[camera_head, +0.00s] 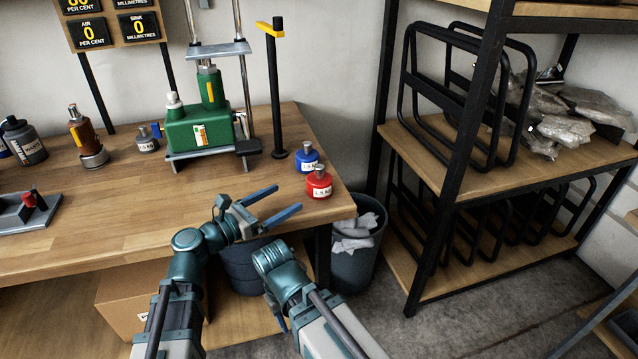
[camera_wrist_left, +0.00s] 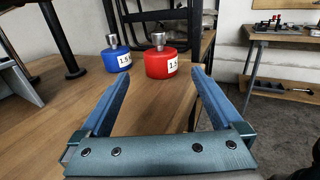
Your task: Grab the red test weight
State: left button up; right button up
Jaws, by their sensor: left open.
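The red test weight (camera_head: 319,184) has a silver knob and a white label. It stands upright near the right front corner of the wooden table (camera_head: 120,225). In the left wrist view the red weight (camera_wrist_left: 160,62) stands ahead, beyond the fingertips and roughly between them. My left gripper (camera_head: 288,200) is open and empty, its blue fingers spread toward the red weight, apart from it. The left fingers also show in the left wrist view (camera_wrist_left: 160,82). My right arm is in the lower middle of the head view; its gripper's jaws are not clear.
A blue weight (camera_head: 307,157) stands just behind the red one. A black post (camera_head: 278,90) and a green machine (camera_head: 200,126) stand farther left. A bin (camera_head: 357,262) is below the table's right edge, and a shelf rack (camera_head: 455,185) stands to the right.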

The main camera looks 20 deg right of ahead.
aim_at(309, 184)
pick_arm(q)
jog(key=x, duration=1.1)
jog(key=shift+d, duration=0.15)
jog(key=shift+r, duration=0.1)
grip_shut()
